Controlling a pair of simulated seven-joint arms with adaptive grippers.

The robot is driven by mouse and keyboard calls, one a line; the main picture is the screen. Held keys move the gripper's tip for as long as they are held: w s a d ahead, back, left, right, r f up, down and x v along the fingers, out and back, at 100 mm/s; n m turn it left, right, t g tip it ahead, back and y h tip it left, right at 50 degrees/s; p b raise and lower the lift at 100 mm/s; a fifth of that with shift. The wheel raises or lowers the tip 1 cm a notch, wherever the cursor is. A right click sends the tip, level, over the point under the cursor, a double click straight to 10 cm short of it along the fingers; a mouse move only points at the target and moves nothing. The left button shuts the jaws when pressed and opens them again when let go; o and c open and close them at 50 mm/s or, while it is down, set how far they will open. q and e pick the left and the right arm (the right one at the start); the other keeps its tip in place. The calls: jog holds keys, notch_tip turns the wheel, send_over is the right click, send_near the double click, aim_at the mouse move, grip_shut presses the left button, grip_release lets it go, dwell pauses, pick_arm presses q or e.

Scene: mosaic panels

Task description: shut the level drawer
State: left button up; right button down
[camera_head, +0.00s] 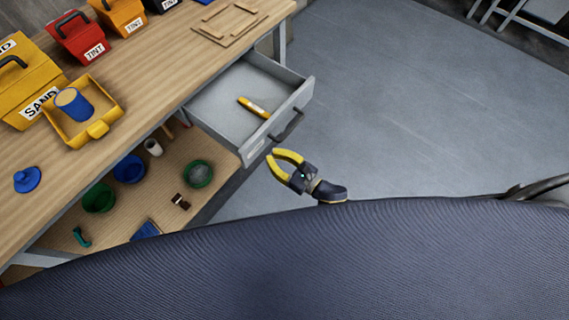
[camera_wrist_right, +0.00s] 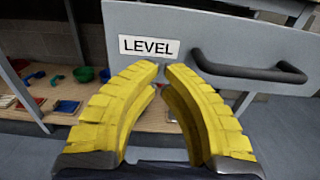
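The level drawer (camera_head: 252,100) is pulled out from under the workbench top, with a yellow level (camera_head: 254,107) lying inside. Its grey front (camera_wrist_right: 230,38) with the "LEVEL" label (camera_wrist_right: 149,46) fills the upper part of the right wrist view. Its dark handle (camera_head: 287,126) also shows there, to the right of my fingers (camera_wrist_right: 250,68). My right gripper (camera_head: 271,157) is just in front of the drawer front, nearer the label end. Its yellow fingertips (camera_wrist_right: 161,68) are close together with nothing between them; contact with the front cannot be told. My left gripper is not in view.
The wooden benchtop (camera_head: 150,70) holds a yellow tray (camera_head: 112,113) with a blue cylinder, a yellow sand box (camera_head: 28,85) and a red tint box (camera_head: 80,38). A lower shelf (camera_head: 130,205) carries bowls and small items.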

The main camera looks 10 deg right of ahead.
aim_at(260, 148)
jog(key=shift+x, duration=1.95)
